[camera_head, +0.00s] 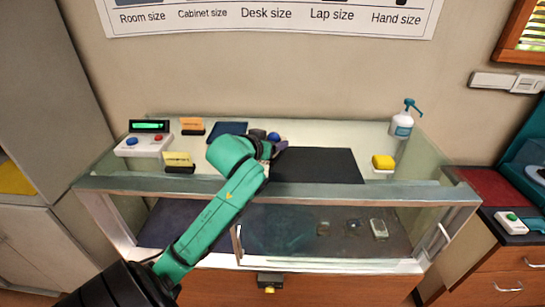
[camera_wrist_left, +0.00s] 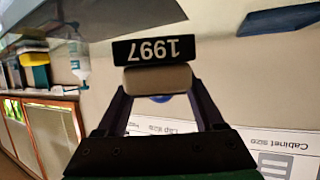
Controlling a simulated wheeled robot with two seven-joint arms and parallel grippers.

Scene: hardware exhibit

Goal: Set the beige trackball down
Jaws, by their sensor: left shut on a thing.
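My left gripper (camera_head: 274,143) reaches over the glass display counter from the front. It is shut on the beige trackball (camera_wrist_left: 158,78), whose beige body sits between the two fingers in the left wrist view. Its blue ball shows below the body there (camera_wrist_left: 160,98), and in the head view (camera_head: 273,135). My arm hides most of the trackball in the head view. A black plaque reading 1997 (camera_wrist_left: 153,50) shows upside down just beyond the trackball; I cannot tell whether they touch. My right gripper is not in view.
A black mat (camera_head: 318,166) lies bare on the counter top right of my gripper; a dark blue mat (camera_head: 230,128) lies behind left. A button console (camera_head: 145,144), orange (camera_head: 191,126) and yellow blocks, a yellow sponge-like block (camera_head: 383,162) and a pump bottle (camera_head: 402,123) stand around.

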